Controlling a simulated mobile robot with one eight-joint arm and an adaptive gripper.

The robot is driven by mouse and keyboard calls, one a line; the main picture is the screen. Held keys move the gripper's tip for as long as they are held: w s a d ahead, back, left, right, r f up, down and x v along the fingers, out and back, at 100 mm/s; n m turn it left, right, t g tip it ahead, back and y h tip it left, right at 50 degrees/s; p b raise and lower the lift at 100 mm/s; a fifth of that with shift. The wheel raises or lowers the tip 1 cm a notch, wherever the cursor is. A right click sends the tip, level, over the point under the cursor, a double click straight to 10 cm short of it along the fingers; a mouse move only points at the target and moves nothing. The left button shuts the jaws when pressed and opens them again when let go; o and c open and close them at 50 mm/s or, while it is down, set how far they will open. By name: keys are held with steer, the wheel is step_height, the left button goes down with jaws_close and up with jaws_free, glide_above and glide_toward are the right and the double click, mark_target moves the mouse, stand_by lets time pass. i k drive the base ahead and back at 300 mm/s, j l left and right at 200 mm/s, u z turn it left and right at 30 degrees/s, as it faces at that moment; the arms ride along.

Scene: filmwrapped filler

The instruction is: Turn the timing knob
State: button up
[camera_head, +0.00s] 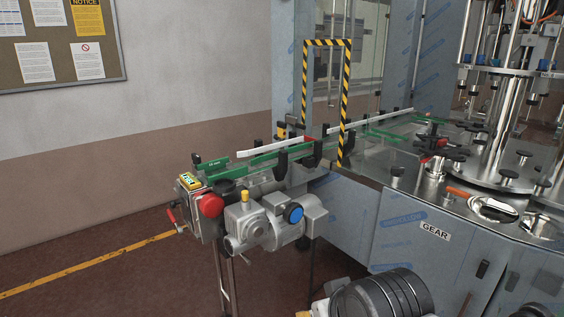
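My gripper is not in view. Several knobs show, and I cannot tell which is the timing knob. A large round red knob (210,205) is at the near end of the conveyor, below a small yellow-framed display box (190,182). A red-handled crank (174,219) is at its left. A blue round knob or cap (293,213) sits on the grey gear motor (262,221), which has a yellow cap (244,196) on top. Several black knobs (508,173) stand on the filler's steel deck at the right. Their markings are too small to read.
The conveyor (268,169) with green guide rails runs back to the filler, under a yellow-black striped frame (346,105). The red-brown floor (120,285) at lower left is clear, crossed by a yellow line (95,263).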

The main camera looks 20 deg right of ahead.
mark_target(396, 171)
steer(key=i+l+z, duration=0.55)
steer(key=i+z, duration=0.2)
steer(key=i, duration=0.2)
steer(key=i+l+z, duration=0.1)
steer(key=i+z, duration=0.3)
steer(key=i+j+z, duration=0.1)
steer(key=i+z, duration=0.25)
steer(key=i, duration=0.25)
steer(key=i+u, duration=0.15)
steer(key=u, duration=0.35)
steer(key=i+u, duration=0.1)
steer(key=u, duration=0.4)
steer(key=i+l+u, duration=0.1)
steer(key=u, duration=0.35)
steer(key=l, duration=0.1)
